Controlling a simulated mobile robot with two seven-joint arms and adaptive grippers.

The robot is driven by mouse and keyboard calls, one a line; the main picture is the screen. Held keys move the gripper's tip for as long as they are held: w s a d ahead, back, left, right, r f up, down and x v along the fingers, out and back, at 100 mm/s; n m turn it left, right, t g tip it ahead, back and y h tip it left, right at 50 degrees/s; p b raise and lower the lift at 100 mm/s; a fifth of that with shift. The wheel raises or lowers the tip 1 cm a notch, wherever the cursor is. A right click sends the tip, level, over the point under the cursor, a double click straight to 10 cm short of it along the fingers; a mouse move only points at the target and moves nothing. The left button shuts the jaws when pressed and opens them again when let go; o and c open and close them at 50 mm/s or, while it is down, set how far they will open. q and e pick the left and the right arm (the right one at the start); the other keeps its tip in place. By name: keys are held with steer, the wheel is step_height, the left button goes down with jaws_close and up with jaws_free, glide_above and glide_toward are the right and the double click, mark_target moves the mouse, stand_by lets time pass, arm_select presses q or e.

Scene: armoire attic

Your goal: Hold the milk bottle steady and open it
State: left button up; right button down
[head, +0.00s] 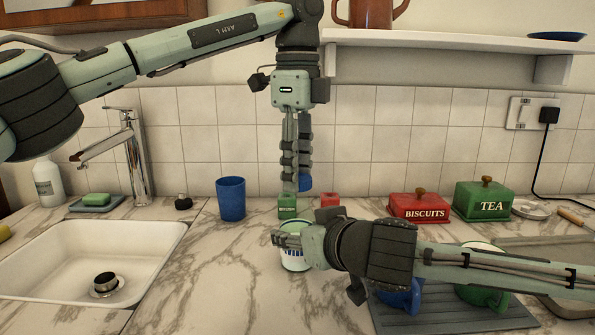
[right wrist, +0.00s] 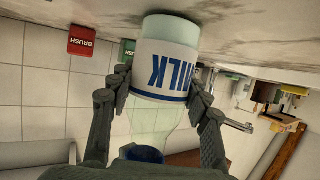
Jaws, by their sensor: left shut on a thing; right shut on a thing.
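The milk bottle (head: 296,260) is clear glass with a white label and blue lettering. It appears to stand upright on the marble counter. My right gripper (head: 283,240) is shut around its body from the right. In the right wrist view the bottle (right wrist: 166,68) shows inverted, with a finger on each side. My left gripper (head: 297,186) points straight down above the bottle, shut on the blue cap (head: 306,183). In the right wrist view the blue cap (right wrist: 140,153) shows at the neck end; I cannot tell whether it is still seated.
A blue cup (head: 231,199) stands left of the bottle. Small green (head: 287,206) and red (head: 330,200) blocks sit behind it. Red biscuit (head: 419,208) and green tea (head: 483,201) boxes stand right. The sink (head: 60,262) lies left; a grey mat (head: 455,318) holds mugs.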

arm_select(q)
steer(key=shift+r, duration=2)
arm_select(e)
steer(key=c, duration=0.6)
jaws_free()
steer(key=shift+c, duration=0.2)
steer(key=v, duration=0.7)
steer(key=shift+s+d, duration=0.1)
steer(key=shift+s, duration=0.05)
arm_select(q)
steer(key=shift+f, duration=0.1)
arm_select(e)
steer(key=shift+s, duration=0.15)
